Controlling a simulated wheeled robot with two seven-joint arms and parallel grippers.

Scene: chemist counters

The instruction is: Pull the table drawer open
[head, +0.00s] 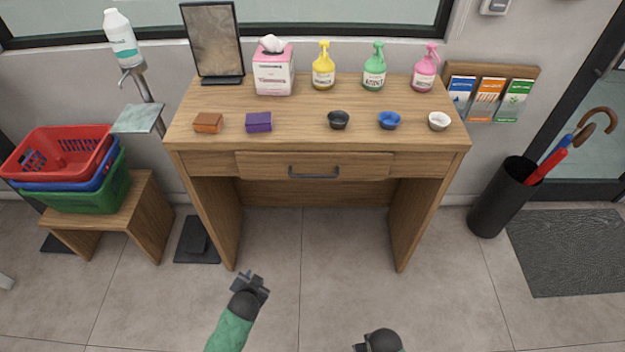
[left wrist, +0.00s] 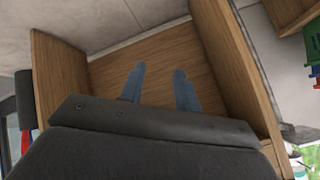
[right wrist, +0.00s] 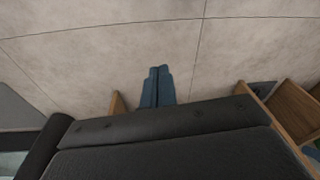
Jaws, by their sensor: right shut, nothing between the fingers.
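The wooden table (head: 290,107) stands against the wall. Its drawer (head: 265,166) is closed, with the front level with the panels beside it. A dark bar handle (head: 314,172) sits at the middle of the drawer front. My left gripper (head: 250,283) is low in front of the table, below and to the left of the handle and apart from it. In the left wrist view its fingers (left wrist: 160,88) are spread with nothing between them. My right gripper shows only partly at the bottom of the head view. In the right wrist view its fingers (right wrist: 156,84) are together and empty.
On the table top are a mirror (head: 213,40), a tissue box (head: 273,70), several pump bottles, small bowls and small packets. Baskets (head: 65,160) on a stool stand left. An umbrella stand (head: 502,197) is right. The floor in front of the table is clear.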

